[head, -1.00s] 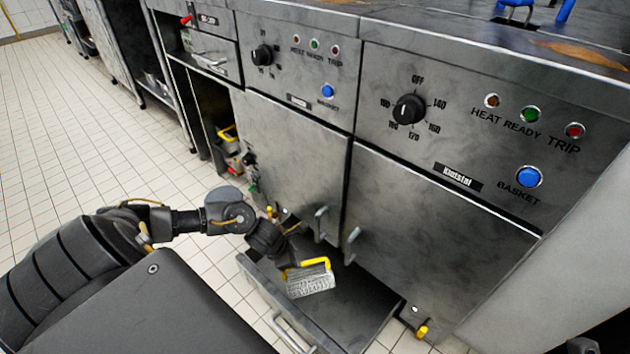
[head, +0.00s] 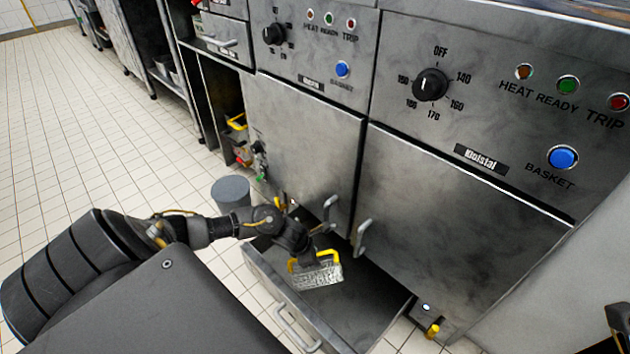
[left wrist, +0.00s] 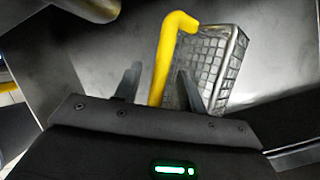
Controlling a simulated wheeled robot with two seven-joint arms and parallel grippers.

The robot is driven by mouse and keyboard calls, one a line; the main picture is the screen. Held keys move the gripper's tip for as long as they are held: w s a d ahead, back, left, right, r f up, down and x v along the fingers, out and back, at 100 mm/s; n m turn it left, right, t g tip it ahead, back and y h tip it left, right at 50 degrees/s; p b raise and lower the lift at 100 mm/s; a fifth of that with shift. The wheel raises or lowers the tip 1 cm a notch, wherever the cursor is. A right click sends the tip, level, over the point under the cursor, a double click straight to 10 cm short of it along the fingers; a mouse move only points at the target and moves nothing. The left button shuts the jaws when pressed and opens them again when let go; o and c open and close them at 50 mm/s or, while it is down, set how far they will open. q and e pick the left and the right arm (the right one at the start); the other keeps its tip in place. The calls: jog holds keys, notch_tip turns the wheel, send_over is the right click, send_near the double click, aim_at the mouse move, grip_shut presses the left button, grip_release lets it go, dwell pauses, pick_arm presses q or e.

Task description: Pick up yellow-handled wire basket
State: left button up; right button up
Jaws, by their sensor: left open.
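The yellow-handled wire basket (head: 318,276) is at the open lower drawer (head: 345,318) of the fryer cabinet in the head view. I cannot tell whether it rests on the drawer floor. My left gripper (head: 300,250) reaches down to it from behind the handle. In the left wrist view the grey mesh basket (left wrist: 213,62) lies just beyond the fingers. The handle's lower end is hidden by the gripper body.
The fryer cabinet doors (head: 300,140) stand close behind my left gripper, with vertical handles (head: 362,237) sticking out. An open cabinet bay (head: 225,100) at left holds another yellow-handled item (head: 236,122). Tiled floor (head: 100,130) is free at left.

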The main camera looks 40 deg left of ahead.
pick_arm(q)
jog(key=shift+w+f, duration=0.25)
jog(key=shift+f, duration=0.25)
jog(key=shift+f+b, duration=0.25)
jog(key=shift+b, duration=0.15)
dwell(0.3)
grip_shut()
